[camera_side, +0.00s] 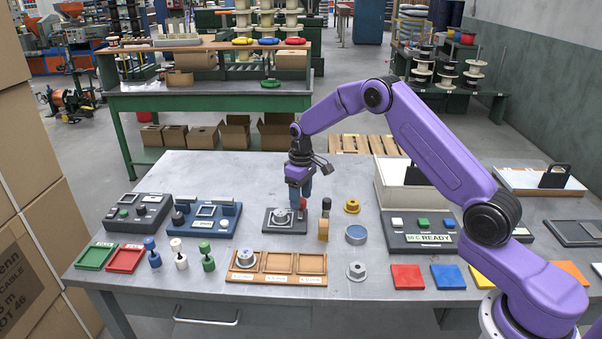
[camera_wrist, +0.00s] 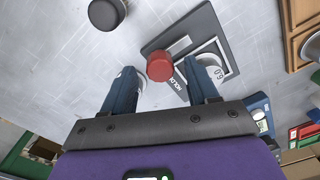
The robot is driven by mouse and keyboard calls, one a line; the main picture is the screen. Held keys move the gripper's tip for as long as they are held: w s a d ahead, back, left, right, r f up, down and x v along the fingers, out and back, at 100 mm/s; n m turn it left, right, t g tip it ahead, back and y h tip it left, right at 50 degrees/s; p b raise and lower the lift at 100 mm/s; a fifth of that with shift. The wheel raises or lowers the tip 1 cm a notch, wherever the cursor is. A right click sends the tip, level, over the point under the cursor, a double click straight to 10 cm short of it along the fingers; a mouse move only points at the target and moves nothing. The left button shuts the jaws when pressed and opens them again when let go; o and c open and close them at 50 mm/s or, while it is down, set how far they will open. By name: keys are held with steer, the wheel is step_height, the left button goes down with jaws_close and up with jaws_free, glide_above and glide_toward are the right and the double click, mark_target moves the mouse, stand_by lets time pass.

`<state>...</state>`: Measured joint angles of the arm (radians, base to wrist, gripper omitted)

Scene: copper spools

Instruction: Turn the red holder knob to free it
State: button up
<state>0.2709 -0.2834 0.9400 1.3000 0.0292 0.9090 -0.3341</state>
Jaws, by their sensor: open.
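The red knob (camera_wrist: 160,67) stands on a dark holder plate (camera_wrist: 212,22) in the wrist view. In the side view the holder plate (camera_side: 272,229) lies near the middle of the table, and the knob (camera_side: 303,203) shows only partly behind my gripper. A silver round piece (camera_side: 281,215) sits in the holder; part of it, marked with a number, shows behind the right finger in the wrist view. My gripper (camera_side: 299,205) points down over the holder. Its blue fingers (camera_wrist: 160,75) are open, one to each side of the knob in the picture. Contact with the knob cannot be made out.
A black-topped stamp (camera_side: 326,206) stands close to the right of the holder. A wooden tray (camera_side: 276,281) with several compartments lies in front. A blue device (camera_side: 204,216) is to the left, a brass piece (camera_side: 352,206) and a blue-topped disc (camera_side: 356,235) to the right.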

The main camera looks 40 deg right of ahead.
step_height(320, 180, up, 17)
steer(key=shift+d, duration=0.2)
steer(key=shift+a, duration=0.1)
stand_by(0.5)
steer(key=s+a+r+n, duration=0.1)
steer(key=s+a+n, duration=0.1)
steer(key=s+a, duration=0.65)
steer(key=s+a+r+n, duration=0.15)
steer(key=s+a, duration=0.35)
steer(key=s, duration=0.6)
steer(key=s+d+f+n, duration=0.2)
steer(key=s, duration=1)
steer(key=s+d+f+n, duration=0.3)
steer(key=s, duration=0.9)
steer(key=shift+s+d, duration=0.25)
steer(key=shift+s, duration=0.15)
